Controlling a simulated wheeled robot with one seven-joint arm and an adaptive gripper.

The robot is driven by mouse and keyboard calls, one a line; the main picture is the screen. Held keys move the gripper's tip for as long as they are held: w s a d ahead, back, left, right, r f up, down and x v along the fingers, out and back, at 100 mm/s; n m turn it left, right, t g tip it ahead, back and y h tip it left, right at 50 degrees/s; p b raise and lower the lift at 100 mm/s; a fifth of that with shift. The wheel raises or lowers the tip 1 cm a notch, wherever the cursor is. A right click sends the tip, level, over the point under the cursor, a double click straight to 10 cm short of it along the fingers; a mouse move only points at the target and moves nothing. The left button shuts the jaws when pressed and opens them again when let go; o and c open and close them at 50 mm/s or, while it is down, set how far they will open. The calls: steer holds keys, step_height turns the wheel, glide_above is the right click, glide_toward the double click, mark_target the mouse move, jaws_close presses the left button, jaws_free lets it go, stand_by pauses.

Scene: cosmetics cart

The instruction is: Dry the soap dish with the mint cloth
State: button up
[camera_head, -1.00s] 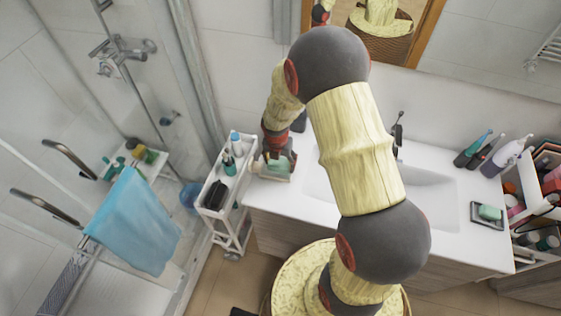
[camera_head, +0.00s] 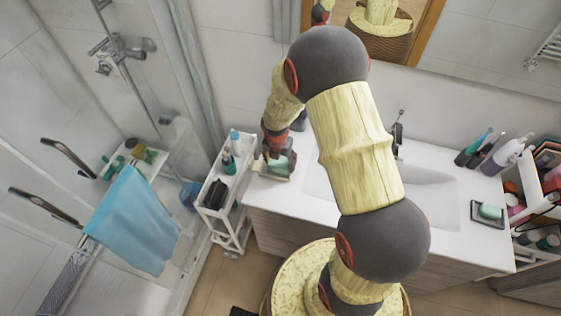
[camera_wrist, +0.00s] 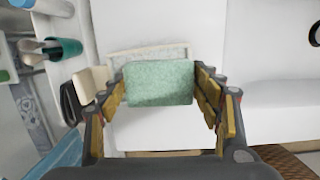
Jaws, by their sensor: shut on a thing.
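The mint cloth (camera_wrist: 158,84) is a folded, speckled green block between my gripper's fingers (camera_wrist: 162,92) in the wrist view. My gripper (camera_head: 277,155) is shut on it, low over the left end of the white counter. A pale shallow tray (camera_wrist: 150,52) lies under and behind the cloth, partly hidden by it. I cannot tell whether the cloth touches the tray. A dark square soap dish (camera_head: 487,224) with a mint-green soap bar (camera_head: 490,212) sits at the counter's right end, well apart from my gripper.
The washbasin (camera_head: 430,188) lies between my gripper and the dark dish, partly behind my arm. A white cart (camera_head: 212,208) with bottles stands left of the counter. Toothbrushes and bottles (camera_head: 490,150) and a shelf unit (camera_head: 535,185) crowd the right end.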

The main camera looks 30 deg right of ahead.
steer(key=shift+f, duration=0.55)
steer(key=shift+w+a, duration=0.1)
